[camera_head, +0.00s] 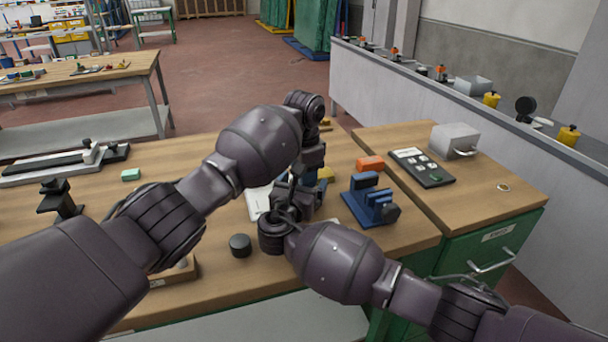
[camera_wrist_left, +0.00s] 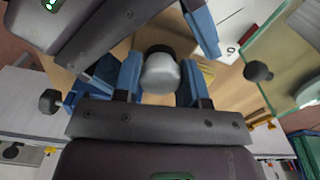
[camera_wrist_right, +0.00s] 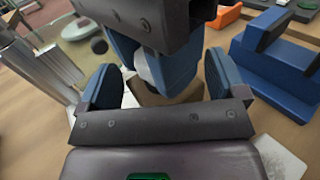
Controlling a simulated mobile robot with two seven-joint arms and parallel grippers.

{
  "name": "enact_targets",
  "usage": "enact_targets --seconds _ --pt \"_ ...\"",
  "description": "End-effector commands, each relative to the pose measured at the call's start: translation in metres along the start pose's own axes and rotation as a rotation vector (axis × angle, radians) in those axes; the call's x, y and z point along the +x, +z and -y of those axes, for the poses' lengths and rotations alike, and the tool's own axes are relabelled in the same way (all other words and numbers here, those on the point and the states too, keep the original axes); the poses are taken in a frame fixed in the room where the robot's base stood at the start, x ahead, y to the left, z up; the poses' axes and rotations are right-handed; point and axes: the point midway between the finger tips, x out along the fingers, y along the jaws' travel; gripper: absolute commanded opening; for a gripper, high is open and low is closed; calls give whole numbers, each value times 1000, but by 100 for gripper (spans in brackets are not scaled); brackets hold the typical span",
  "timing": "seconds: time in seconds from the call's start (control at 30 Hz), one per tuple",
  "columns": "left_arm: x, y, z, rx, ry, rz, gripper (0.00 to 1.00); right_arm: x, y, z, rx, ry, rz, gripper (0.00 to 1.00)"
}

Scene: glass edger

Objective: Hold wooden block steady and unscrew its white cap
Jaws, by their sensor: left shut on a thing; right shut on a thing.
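The white cap (camera_wrist_left: 160,76) sits between the blue fingers of my left gripper (camera_wrist_left: 160,85) in the left wrist view, and the gripper is shut on it. The cap also shows partly in the right wrist view (camera_wrist_right: 143,66). The wooden block (camera_wrist_right: 160,95) is below the cap, between the blue fingers of my right gripper (camera_wrist_right: 160,84), which is shut on it. Much of the block is hidden by both grippers. In the head view the grippers meet over the bench, and block and cap are hidden behind them.
A blue stepped holder (camera_head: 372,205) stands close right of the grippers, with an orange block (camera_head: 370,163) behind it. A black round knob (camera_head: 240,245) stands to the left. A grey box (camera_head: 455,140) and a dark panel (camera_head: 422,167) are on the green cabinet.

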Motion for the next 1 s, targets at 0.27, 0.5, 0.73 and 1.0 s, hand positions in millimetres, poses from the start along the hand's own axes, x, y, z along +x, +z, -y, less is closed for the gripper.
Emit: enact_targets --seconds 0.27,0.5,0.73,1.0 --pt "0 0 0 3 0 0 52 0 0 0 0 1 0 24" --pt "0 0 -1 5 0 0 64 0 0 0 0 1 0 24" --pt "-9 -1 -1 7 -1 -2 64 0 0 0 0 2 -1 24" --pt "-40 -1 0 6 -2 -2 64 0 0 0 0 1 -1 24"
